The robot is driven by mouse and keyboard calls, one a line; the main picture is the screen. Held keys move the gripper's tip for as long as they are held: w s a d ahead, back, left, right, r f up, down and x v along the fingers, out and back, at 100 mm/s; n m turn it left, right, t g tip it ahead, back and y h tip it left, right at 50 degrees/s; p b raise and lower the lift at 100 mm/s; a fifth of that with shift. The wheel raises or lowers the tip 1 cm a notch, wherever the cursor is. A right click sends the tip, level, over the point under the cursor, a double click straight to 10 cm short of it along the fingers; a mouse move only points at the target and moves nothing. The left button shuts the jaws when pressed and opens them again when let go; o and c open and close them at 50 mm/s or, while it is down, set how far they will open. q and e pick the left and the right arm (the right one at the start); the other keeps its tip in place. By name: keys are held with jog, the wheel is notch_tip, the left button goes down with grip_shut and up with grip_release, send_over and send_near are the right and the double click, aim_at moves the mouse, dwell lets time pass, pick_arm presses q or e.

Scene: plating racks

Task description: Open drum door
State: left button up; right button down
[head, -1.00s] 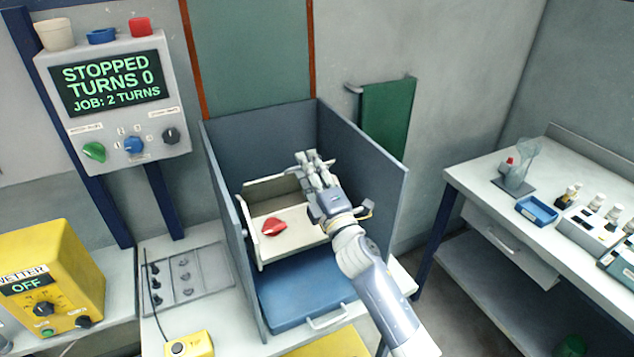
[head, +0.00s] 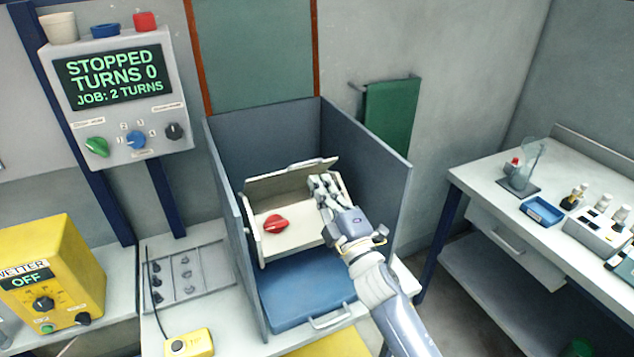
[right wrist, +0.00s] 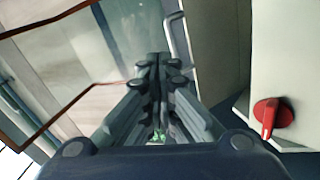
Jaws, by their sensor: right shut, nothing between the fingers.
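The cream drum (head: 284,240) sits inside a blue-grey open-fronted housing, with a red knob (head: 275,224) on its front. Its door (head: 290,178), a cream flap along the top, stands tilted up at the back. My right gripper (head: 322,183) is shut and empty at the drum's upper right, by the right end of the flap; I cannot tell whether it touches. In the right wrist view the closed fingers (right wrist: 155,75) point away, with a bar-like handle (right wrist: 174,35) near their tips and the red knob (right wrist: 270,116) at right. My left gripper is out of view.
The housing walls (head: 385,180) rise on both sides of the drum. A blue tray (head: 295,297) lies below it. A control box (head: 120,95) reads STOPPED, TURNS 0. A yellow wetter box (head: 50,265) stands left, and a side table (head: 490,180) stands right.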

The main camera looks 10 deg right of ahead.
aim_at(292, 172)
jog(key=s+d+f+m+t+b, duration=0.25)
jog(key=s+f+m+b, duration=0.35)
jog(key=m+b, duration=0.8)
jog(key=w+a+r+m+p, duration=0.1)
jog(key=w+a+r+p, duration=0.1)
jog(key=w, duration=0.3)
jog(key=w+a+r+p, duration=0.1)
jog(key=w+r+p, duration=0.2)
jog(key=w, duration=0.3)
jog(key=shift+w+a+r+m+p, duration=0.2)
jog(key=shift+a+r+m+p, duration=0.15)
jog(key=shift+a+r+m, duration=0.1)
jog(key=shift+d, duration=0.1)
